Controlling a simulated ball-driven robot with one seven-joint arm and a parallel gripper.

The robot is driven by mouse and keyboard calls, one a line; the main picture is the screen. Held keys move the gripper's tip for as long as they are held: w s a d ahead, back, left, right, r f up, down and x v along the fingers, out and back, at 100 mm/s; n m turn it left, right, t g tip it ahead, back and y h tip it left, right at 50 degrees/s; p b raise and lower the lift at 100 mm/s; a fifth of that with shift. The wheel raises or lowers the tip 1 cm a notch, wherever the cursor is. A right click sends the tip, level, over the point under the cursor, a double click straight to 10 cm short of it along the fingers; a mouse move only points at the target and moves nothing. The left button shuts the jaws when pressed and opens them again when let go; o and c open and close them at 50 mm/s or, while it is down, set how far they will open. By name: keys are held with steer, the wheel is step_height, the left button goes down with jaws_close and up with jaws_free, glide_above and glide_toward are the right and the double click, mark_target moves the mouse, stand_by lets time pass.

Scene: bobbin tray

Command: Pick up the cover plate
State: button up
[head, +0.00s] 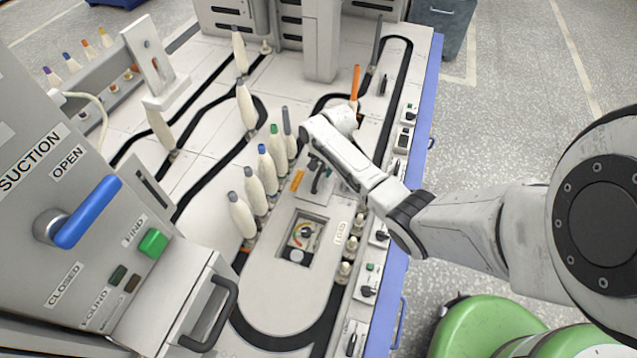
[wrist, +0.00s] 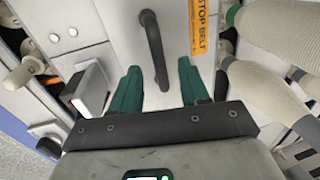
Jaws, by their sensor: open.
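The cover plate (wrist: 125,22) is pale, with a black bar handle (wrist: 154,50) and an orange STOP BELT label (wrist: 202,25) beside it. In the head view the black handle (head: 317,178) and orange label (head: 297,181) show next to my forearm, while much of the plate is hidden. My gripper (wrist: 160,82) is open, with its two teal fingers on either side of the handle's near end, seen from above. I cannot tell whether the fingers touch the plate. In the head view my gripper is mostly hidden by my arm.
A square opening (head: 301,238) with a gauge inside lies in front of the plate. Several cream bobbins (head: 254,190) stand in a row to its left, close to my gripper in the wrist view (wrist: 275,35). A suction panel (head: 70,220) stands at front left.

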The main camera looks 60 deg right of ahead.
steer(key=shift+w+f+b, duration=0.2)
steer(key=shift+f+b, duration=0.15)
steer(key=shift+f, duration=0.8)
jaws_close()
